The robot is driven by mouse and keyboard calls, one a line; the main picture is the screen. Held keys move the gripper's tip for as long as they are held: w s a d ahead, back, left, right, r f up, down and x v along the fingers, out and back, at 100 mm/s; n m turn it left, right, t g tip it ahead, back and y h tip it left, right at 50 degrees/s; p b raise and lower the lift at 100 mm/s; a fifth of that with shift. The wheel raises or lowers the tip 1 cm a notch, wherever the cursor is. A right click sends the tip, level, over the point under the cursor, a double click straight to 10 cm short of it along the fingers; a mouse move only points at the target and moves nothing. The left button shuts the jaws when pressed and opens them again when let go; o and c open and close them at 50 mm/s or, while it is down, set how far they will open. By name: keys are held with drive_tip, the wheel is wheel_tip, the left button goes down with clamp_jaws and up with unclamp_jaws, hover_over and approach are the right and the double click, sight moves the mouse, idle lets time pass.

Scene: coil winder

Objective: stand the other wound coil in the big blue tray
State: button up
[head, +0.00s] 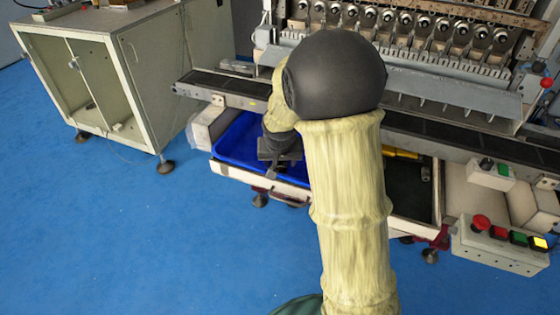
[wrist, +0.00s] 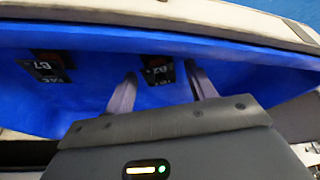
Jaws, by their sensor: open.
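The big blue tray (head: 237,142) sits low at the front of the machine, left of my arm; its blue inside fills much of the wrist view (wrist: 100,85). My gripper (wrist: 160,75) is open over the tray, its fingers apart. A small dark block with white print (wrist: 157,71), perhaps a wound coil, shows between the fingertips, and I cannot tell whether they touch it. A similar dark block (wrist: 50,68) is in the tray to the left in the wrist view. In the head view my gripper (head: 278,165) hides part of the tray, and neither block can be made out.
A dark rail (head: 230,86) runs along the machine above the tray. A darker bin with a yellow object (head: 402,153) is right of my arm. Control boxes with buttons (head: 500,238) stand at the right, a pale cabinet (head: 120,90) at the left. Blue floor in front is clear.

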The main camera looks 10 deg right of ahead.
drive_tip(key=p+v, duration=0.1)
drive_tip(key=v, duration=1.1)
drive_tip(key=shift+p, duration=0.4)
drive_tip(key=shift+s+f, duration=0.15)
drive_tip(key=s+f+n, duration=0.1)
drive_tip(key=s+f, duration=0.2)
drive_tip(key=s, duration=0.5)
drive_tip(key=s+d+f+n+g+y, duration=0.1)
drive_tip(key=s+f, duration=0.3)
drive_tip(key=s, duration=0.3)
drive_tip(key=shift+s+d+f+n+g, duration=0.15)
drive_tip(key=shift+s+f+n+g, duration=0.15)
drive_tip(key=shift+s, duration=0.1)
